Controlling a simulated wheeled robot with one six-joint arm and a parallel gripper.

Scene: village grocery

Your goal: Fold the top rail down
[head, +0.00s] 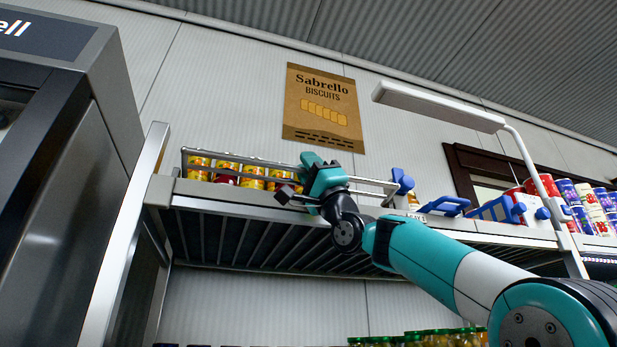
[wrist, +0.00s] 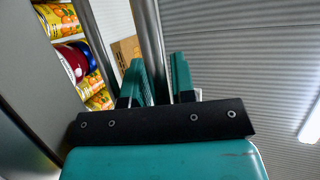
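The top rail (head: 240,159) is a thin metal bar along the front of the upper shelf, standing up in front of several yellow and red cans. A blue end bracket (head: 402,182) holds its right end. My gripper (head: 291,190) is at the rail's middle, in front of the shelf. In the wrist view the rail (wrist: 147,30) passes between the two teal fingers (wrist: 160,80) and fills the gap between them, so they look shut on it. A second bar (wrist: 97,38) runs to its left. The exact finger contact is partly hidden.
A grey cabinet (head: 75,170) stands close on the left. More blue brackets (head: 495,208) and several cans (head: 590,205) are to the right. A white lamp (head: 440,107) overhangs the shelf. A Sabrello biscuits sign (head: 322,108) hangs on the wall. Jars stand below.

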